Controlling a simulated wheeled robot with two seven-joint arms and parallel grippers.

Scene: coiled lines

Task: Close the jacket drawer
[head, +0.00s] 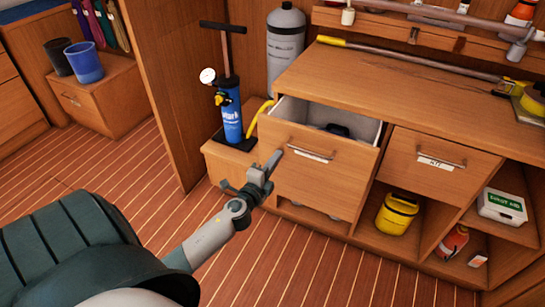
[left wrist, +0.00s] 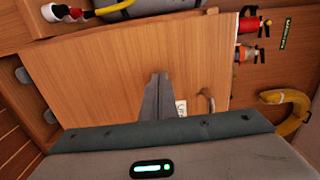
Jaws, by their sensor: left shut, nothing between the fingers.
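A wooden drawer (head: 318,167) in the counter is pulled part way out; its label is too small for me to read. Its pale inside shows, with a dark object in it, and its bar handle (head: 312,153) is on the front. My left gripper (head: 272,163) is shut and empty at the left part of the drawer front. In the left wrist view its fingers (left wrist: 157,85) point at the wooden front panel (left wrist: 110,75), beside the handle (left wrist: 207,102) and a white label (left wrist: 181,107). I cannot tell whether the fingertips touch the wood. My right gripper is not in view.
A second drawer (head: 441,157) labelled KIT is shut to the right. Below are open shelves with a yellow container (head: 397,214) and a first-aid box (head: 502,206). A blue pump (head: 231,115) stands left of the open drawer. The striped floor in front is clear.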

